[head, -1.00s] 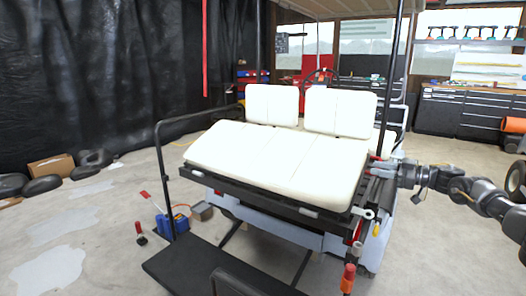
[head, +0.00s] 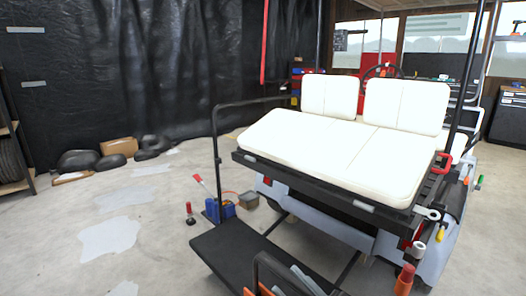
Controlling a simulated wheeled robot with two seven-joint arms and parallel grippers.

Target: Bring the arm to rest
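The grey prongs at the bottom edge of the head view seem to be my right gripper (head: 305,277). They point up and to the left, and the rest of that arm is below the frame. I cannot tell whether the prongs are apart or shut, and I see nothing clearly held. My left gripper is not in view. The cart with its white seat cushions (head: 325,148) stands ahead. A red handle (head: 441,163) shows at the seat's right side, with no gripper at it.
A black footboard (head: 235,252) juts from the cart toward me. A red-orange cylinder (head: 404,280) is near the bottom right.

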